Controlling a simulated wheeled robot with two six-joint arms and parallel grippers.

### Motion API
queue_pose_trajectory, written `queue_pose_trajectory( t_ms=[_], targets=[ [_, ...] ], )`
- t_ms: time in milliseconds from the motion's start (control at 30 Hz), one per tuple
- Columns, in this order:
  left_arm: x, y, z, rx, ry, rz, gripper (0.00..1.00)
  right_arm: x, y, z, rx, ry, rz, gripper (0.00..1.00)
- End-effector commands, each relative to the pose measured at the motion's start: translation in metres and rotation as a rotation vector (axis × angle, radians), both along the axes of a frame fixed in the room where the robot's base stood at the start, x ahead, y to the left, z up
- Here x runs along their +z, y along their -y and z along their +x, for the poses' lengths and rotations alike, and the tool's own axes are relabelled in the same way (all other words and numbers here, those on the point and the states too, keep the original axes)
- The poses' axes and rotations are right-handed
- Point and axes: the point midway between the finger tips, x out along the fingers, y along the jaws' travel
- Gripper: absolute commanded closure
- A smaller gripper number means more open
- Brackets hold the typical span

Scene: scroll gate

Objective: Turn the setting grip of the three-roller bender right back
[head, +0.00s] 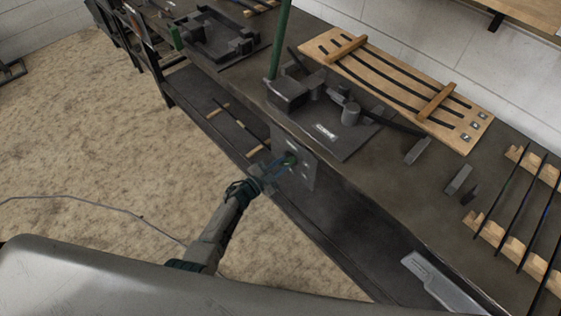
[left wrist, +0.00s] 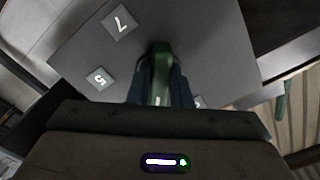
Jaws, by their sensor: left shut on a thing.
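The green setting grip (head: 291,158) sits on a grey plate (head: 308,176) at the front edge of the bench, below the three-roller bender (head: 340,128). My left gripper (head: 280,165) reaches it from the front and is shut on it. In the left wrist view the green grip (left wrist: 161,62) stands between the two dark fingers of my left gripper (left wrist: 161,88). Number tiles on the plate (left wrist: 195,40) read 7 and 5. Another tile is mostly hidden behind the fingers. My right gripper is not in view.
A wooden board with dark rods (head: 395,82) lies behind the bender. A green upright bar (head: 281,40) rises beside it. Wooden racks with rods (head: 515,225) lie at the right. A lower shelf (head: 235,125) runs under the bench. The floor at left is mostly clear.

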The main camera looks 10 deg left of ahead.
Motion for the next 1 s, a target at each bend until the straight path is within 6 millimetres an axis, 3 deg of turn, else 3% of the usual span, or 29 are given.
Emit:
queue_pose_trajectory(
  t_ms=[500,1000],
  targets=[
    [-0.002,0.004,-0.004,0.000,-0.278,-0.353,1.00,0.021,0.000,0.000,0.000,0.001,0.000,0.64],
    [-0.004,0.006,-0.005,0.000,-0.391,-0.499,1.00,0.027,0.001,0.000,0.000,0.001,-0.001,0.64]
  ],
)
